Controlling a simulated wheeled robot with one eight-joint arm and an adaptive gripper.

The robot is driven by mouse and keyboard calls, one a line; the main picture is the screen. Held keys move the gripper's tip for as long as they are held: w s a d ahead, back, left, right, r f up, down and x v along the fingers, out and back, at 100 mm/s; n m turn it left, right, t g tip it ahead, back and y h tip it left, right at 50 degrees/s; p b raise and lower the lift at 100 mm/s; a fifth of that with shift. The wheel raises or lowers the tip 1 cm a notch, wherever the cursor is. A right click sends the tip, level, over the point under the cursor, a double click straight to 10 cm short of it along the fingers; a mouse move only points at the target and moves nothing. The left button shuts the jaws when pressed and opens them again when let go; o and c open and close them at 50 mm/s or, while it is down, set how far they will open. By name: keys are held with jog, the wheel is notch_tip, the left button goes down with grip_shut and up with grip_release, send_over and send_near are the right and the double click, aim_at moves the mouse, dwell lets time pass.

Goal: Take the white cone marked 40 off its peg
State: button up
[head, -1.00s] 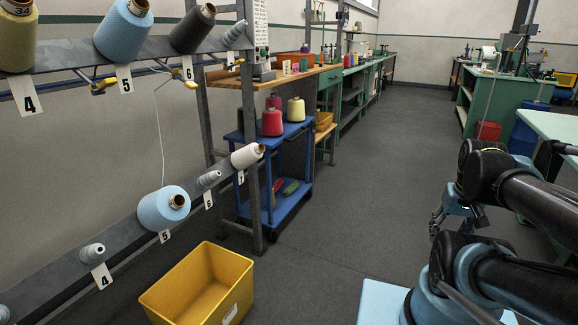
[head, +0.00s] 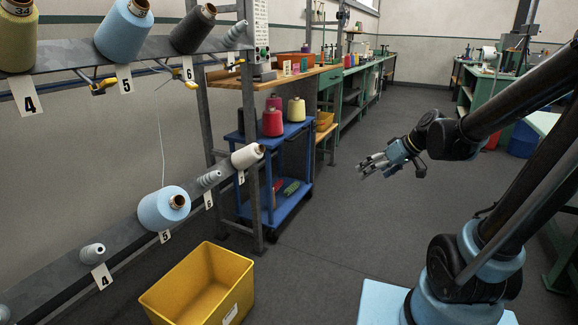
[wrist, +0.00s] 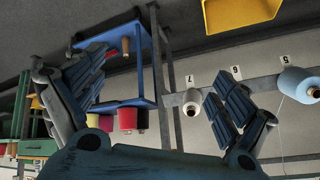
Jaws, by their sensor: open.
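A white cone (head: 247,156) sits on the lower rail at the right end, by the tag 7; no number 40 can be read on it. The white cone also shows in the upside-down wrist view (wrist: 192,104), end on, between my fingers but farther off. My gripper (head: 372,164) is in mid-air to the right of the cone, well apart from it, pointing left. In the wrist view my gripper (wrist: 162,75) has its fingers spread wide with nothing between them. The cone hides its peg.
The lower rail (head: 112,243) also bears a blue cone (head: 162,208) at tag 5 and bare grey pegs. Larger cones hang on the upper rail. A yellow bin (head: 200,285) stands on the floor below. A blue cart (head: 283,212) stands behind. The floor between is clear.

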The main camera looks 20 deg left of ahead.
jog(key=w+a+n+y, duration=0.3)
jog(key=w+a, duration=0.1)
jog(key=a, duration=0.6)
jog(key=w+a+n+y, duration=0.3)
jog(key=w+a, duration=0.2)
jog(key=a, duration=0.5)
jog(key=a+f+n+g+y, duration=0.1)
jog(key=a+f+n+y, duration=0.3)
jog(key=a, duration=0.9)
notch_tip(320, 180, down, 3)
jog(key=shift+w+a+r+y, duration=0.15)
jog(key=shift+w+y, duration=0.15)
